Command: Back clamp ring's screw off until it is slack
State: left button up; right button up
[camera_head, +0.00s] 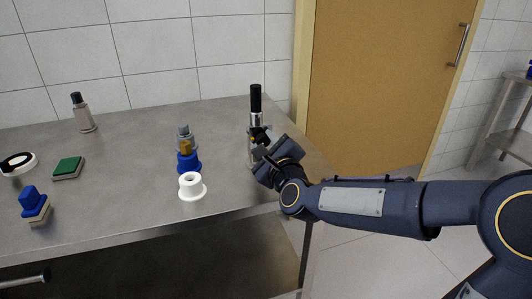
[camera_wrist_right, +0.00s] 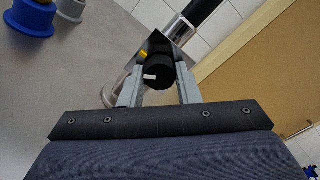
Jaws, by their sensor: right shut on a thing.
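The disc separator (camera_head: 255,106) stands upright near the right end of the steel table, with a black upper cylinder and a metal collar below it. In the right wrist view its black and chrome body (camera_wrist_right: 188,33) runs toward the upper right. My right gripper (camera_head: 257,143) is at the separator's middle. In the right wrist view its two fingers (camera_wrist_right: 160,85) are shut on a black round screw knob (camera_wrist_right: 159,72) with a white mark on its face. The clamp ring itself is mostly hidden behind the knob and gripper. My left gripper is not in view.
A white spool-like part (camera_head: 192,190) and a blue-based part (camera_head: 188,162) stand left of the separator. A grey bottle (camera_head: 84,116), green pad (camera_head: 68,168), blue-topped block (camera_head: 34,204) and white ring (camera_head: 17,166) are farther left. The table's (camera_head: 130,138) middle is clear.

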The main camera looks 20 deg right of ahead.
jog(key=n+b, duration=0.1)
jog(key=n, duration=0.2)
jog(key=shift+f, duration=0.1)
jog(key=n, duration=0.2)
jog(key=shift+n+b, duration=0.4)
jog(key=n, duration=0.3)
jog(key=shift+n, duration=0.3)
jog(key=n, duration=0.3)
jog(key=shift+r+n, duration=0.2)
jog(key=shift+n, duration=0.1)
jog(key=n+p, duration=0.1)
jog(key=n, duration=0.2)
jog(key=shift+n, duration=0.3)
jog(key=n+p, duration=0.1)
jog(key=n, duration=0.2)
jog(key=shift+r+n, duration=0.1)
jog(key=shift+n, duration=0.2)
jog(key=n+p, duration=0.1)
jog(key=n, duration=0.3)
jog(key=shift+p, duration=0.3)
jog(key=shift+n+p, duration=0.35)
jog(key=shift+n, duration=1.35)
